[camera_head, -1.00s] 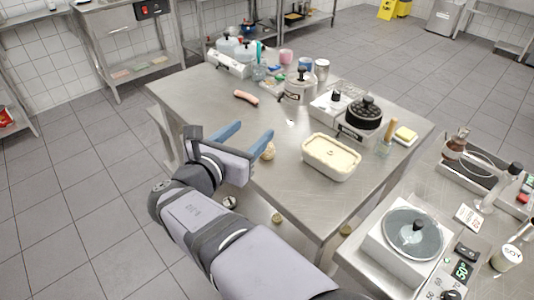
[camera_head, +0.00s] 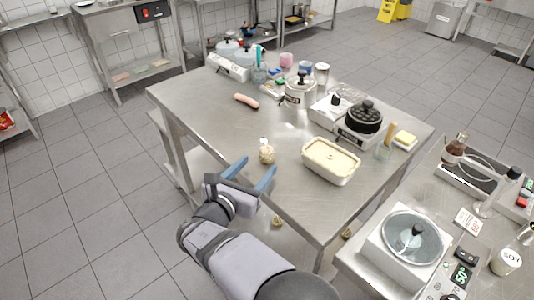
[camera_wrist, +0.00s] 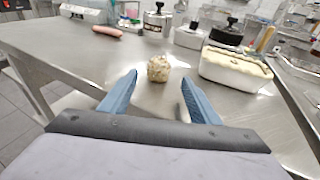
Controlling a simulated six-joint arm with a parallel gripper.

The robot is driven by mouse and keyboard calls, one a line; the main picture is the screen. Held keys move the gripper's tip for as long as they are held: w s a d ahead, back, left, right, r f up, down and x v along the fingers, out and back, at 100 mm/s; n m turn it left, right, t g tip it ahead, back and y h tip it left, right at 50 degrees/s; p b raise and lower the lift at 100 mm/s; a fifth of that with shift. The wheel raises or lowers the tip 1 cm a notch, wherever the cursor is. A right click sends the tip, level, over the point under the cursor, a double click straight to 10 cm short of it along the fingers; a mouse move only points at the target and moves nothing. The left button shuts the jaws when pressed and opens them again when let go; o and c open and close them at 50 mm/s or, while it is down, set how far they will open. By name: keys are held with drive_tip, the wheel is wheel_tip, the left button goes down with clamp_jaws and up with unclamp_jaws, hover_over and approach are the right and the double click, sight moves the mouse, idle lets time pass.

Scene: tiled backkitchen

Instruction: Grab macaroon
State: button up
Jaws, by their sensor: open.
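A small round beige macaroon (camera_head: 267,155) sits on the steel table (camera_head: 215,112) near its front edge, left of the white tub. In the wrist view the macaroon (camera_wrist: 158,69) is speckled and stands just beyond the fingertips, near the middle. My gripper (camera_head: 256,168) is at the table's front edge, on the near side of the macaroon. Its two blue fingers are spread apart with nothing between them. In the wrist view my gripper (camera_wrist: 158,92) points toward the macaroon, which lies between the lines of the two fingers. I cannot tell whether either finger touches the table.
A white tub of pale food (camera_head: 331,160) stands right of the macaroon. A sausage (camera_head: 246,101) lies farther back on the left. A waffle iron (camera_head: 362,118), a pot (camera_head: 299,90) and other kitchenware fill the back and right. The table's left part is clear.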

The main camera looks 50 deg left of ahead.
sight(264, 159)
drive_tip(key=shift+p+x, duration=0.8)
drive_tip(key=shift+x, duration=1.75)
drive_tip(key=shift+a, duration=0.1)
drive_tip(key=c, duration=1.1)
